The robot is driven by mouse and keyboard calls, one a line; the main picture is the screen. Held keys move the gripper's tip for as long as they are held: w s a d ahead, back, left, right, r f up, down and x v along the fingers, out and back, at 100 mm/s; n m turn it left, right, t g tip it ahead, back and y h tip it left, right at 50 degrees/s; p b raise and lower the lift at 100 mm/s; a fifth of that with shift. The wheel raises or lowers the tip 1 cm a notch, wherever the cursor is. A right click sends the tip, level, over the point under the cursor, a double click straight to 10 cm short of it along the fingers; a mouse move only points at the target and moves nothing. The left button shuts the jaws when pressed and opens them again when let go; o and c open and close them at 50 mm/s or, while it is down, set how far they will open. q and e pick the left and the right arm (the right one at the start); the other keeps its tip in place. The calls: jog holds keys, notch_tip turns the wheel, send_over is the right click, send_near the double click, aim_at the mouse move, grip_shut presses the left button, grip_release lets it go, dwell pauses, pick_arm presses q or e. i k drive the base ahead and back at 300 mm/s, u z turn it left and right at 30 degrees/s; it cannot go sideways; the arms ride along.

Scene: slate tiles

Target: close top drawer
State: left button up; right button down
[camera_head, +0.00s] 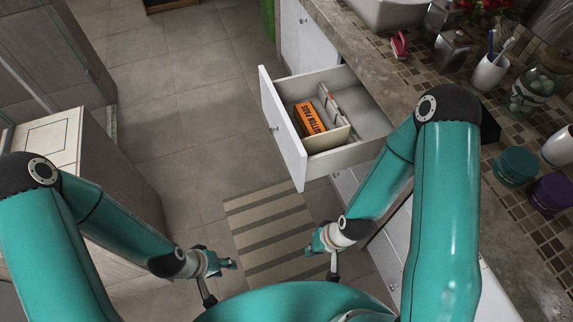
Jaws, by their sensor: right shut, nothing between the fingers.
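The top drawer (283,128) is pulled well out from the cabinet under the stone counter. Its white front faces left, with a small knob on it. Inside lie an orange cotton pads box (309,118) and a pale divider; part of the drawer's floor is bare. My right gripper (322,263) is shut and empty, below the drawer's near end in the picture and apart from its front. My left gripper (220,280) is further left, over the floor and away from the drawer. Its fingers are too small and dark to show whether they are open.
The counter (375,65) carries a pink item (399,45), a toothbrush cup (489,72), a glass jar (533,92) and teal and purple tubs. A striped mat (270,225) lies on the tiled floor. A wooden cabinet (55,145) stands at left. Floor left of the drawer is clear.

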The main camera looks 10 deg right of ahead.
aim_at(338, 97)
jog(key=z, duration=0.3)
jog(key=i, duration=0.35)
jog(key=u, duration=1.05)
